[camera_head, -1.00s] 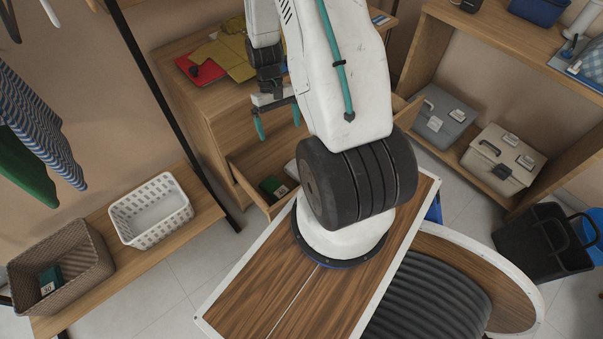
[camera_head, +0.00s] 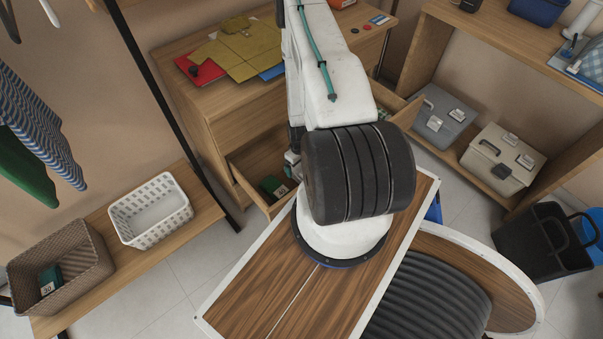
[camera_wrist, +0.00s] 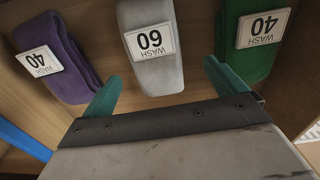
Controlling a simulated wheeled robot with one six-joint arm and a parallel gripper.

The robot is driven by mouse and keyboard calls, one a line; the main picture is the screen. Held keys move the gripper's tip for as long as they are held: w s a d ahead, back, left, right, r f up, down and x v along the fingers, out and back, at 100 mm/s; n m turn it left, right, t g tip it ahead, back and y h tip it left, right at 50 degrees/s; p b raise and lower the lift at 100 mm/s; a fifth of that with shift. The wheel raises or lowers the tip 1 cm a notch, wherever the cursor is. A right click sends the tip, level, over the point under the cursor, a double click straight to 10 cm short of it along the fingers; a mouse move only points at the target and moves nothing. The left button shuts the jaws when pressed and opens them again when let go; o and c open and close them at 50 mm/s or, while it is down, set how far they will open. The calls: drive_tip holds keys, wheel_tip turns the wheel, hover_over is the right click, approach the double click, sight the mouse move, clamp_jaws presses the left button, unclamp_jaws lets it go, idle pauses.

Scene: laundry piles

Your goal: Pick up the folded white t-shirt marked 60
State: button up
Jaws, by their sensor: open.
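The folded white t-shirt (camera_wrist: 152,45), looking light grey in this light, shows at the top middle of the wrist view. Its label reads WASH 60, upside down. My gripper (camera_wrist: 162,76) is open and empty, its two teal fingers apart below the near end of the shirt, one toward each side. I cannot tell the remaining gap. The shirt lies in an open wooden drawer (camera_head: 243,163). In the head view my arm hides the shirt and most of the gripper.
A folded purple garment (camera_wrist: 58,55) marked 40 lies left of the shirt, and a green one (camera_wrist: 258,38) marked 40 lies right. The dresser top holds yellow (camera_head: 240,50) and red (camera_head: 203,72) cloths. A white basket (camera_head: 150,210) and a brown basket (camera_head: 75,262) stand left.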

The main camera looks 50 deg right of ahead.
drive_tip(key=f, duration=0.5)
drive_tip(key=shift+s+d+f, duration=0.1)
drive_tip(key=shift+s+d, duration=0.05)
drive_tip(key=shift+s, duration=0.2)
drive_tip(key=c, duration=1.2)
drive_tip(key=shift+o, duration=0.2)
